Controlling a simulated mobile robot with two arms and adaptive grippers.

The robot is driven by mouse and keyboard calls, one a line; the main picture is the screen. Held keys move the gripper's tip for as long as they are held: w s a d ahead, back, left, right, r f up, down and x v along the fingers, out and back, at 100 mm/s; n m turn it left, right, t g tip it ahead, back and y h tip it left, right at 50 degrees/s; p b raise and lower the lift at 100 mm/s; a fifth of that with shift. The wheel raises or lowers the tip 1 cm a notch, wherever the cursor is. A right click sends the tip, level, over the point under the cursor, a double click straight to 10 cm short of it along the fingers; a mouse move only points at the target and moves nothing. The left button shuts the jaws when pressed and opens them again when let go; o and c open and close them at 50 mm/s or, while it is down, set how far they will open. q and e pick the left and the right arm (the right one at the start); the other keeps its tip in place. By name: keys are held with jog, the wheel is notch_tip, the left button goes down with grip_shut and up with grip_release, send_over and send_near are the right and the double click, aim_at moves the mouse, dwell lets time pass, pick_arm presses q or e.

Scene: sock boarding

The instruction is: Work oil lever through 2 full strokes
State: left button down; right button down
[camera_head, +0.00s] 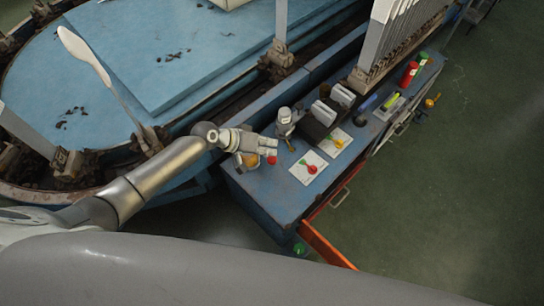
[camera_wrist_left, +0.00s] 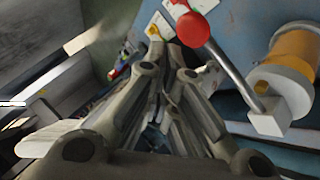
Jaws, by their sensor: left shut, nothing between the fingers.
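The oil lever shows in the left wrist view as a metal rod with a red ball knob (camera_wrist_left: 193,29), running down to a pale block (camera_wrist_left: 268,116). Beside the block stands an amber cylinder (camera_wrist_left: 298,48) with pale fittings. In the head view the red knob (camera_head: 272,160) sits just below my left fingertips, and the amber cylinder (camera_head: 248,160) is partly hidden under the gripper. My left gripper (camera_head: 270,146) is shut and empty, its fingers beside the lever in the wrist view (camera_wrist_left: 172,62). I cannot tell whether they touch it. My right gripper is not in view.
The blue bench (camera_head: 262,195) carries white cards with a red-green piece (camera_head: 309,168) and a yellow piece (camera_head: 339,143), a grey fitting (camera_head: 285,122) and a dark holder (camera_head: 313,128). An orange drawer (camera_head: 325,245) stands open. The oval blue machine (camera_head: 190,50) lies at left.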

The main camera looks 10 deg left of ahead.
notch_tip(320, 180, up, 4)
jog(key=p, duration=0.3)
jog(key=shift+p, duration=0.4)
dwell(0.4)
